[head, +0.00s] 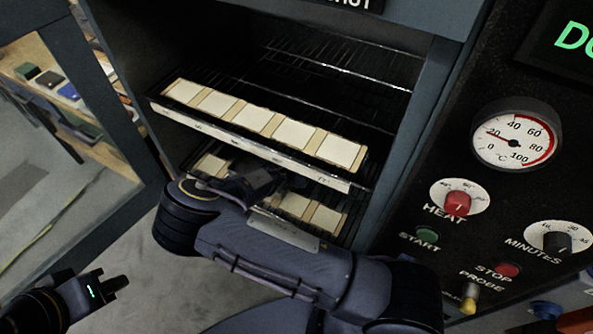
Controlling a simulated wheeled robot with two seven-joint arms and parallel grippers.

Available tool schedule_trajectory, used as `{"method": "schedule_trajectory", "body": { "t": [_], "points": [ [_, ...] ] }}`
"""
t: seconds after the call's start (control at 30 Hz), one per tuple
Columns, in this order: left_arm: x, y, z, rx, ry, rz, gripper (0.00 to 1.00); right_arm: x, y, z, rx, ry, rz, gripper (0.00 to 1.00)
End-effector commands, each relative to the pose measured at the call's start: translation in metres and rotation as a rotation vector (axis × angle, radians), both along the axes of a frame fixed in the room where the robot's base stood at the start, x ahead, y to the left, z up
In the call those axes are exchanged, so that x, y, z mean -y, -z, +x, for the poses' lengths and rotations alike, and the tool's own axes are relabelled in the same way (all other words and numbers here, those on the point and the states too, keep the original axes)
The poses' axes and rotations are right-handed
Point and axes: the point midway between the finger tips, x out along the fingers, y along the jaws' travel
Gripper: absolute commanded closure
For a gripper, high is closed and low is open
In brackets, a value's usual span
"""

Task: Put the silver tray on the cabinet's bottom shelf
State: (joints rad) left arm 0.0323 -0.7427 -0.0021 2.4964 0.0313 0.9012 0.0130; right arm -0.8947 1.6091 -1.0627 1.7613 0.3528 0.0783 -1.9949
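The cabinet (412,130) stands open, with wire shelves inside. A tray of cream squares sits on an upper level, its pale front strip (240,143) facing me. I take this lower one to be the silver tray. My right gripper (262,182) is at this lower tray, dark and mostly covered; its grip cannot be made out. My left gripper (108,283) is low at the left, outside the cabinet and away from both trays; its finger gap is unclear.
The glass door (70,150) hangs open at the left. A control panel with a red heat knob (457,203), a dial (516,136) and buttons is at the right. An empty wire rack (340,70) is above the upper tray. A bench with small items is beyond the door.

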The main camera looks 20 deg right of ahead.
Motion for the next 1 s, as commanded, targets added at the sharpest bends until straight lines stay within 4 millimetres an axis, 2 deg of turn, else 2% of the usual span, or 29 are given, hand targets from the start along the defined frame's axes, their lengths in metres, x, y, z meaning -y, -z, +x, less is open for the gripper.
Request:
{"method": "schedule_trajectory", "body": {
  "t": [0.43, 0.5, 0.6, 0.87, 1.0],
  "points": [
    [0.0000, 0.0033, 0.0000, 0.000, 0.000, 0.000, 1.00, -0.0004, 0.0090, 0.0006, 0.004, 0.001, 0.002, 1.00],
    [0.0000, 0.0017, 0.0000, 0.000, 0.000, 0.000, 1.00, -0.0003, 0.0081, -0.0003, 0.001, 0.001, 0.001, 0.86],
    [0.0000, 0.0016, 0.0000, 0.000, 0.000, 0.000, 1.00, -0.0003, 0.0081, -0.0003, 0.001, 0.001, 0.001, 0.74],
    [0.0000, 0.0011, 0.0000, 0.000, 0.000, 0.000, 1.00, -0.0004, 0.0074, -0.0002, 0.001, 0.001, 0.001, 0.74],
    [-0.0001, -0.0001, 0.0000, 0.000, 0.000, 0.000, 1.00, -0.0044, 0.0005, -0.0023, 0.003, -0.001, 0.002, 0.74]
  ]
}}
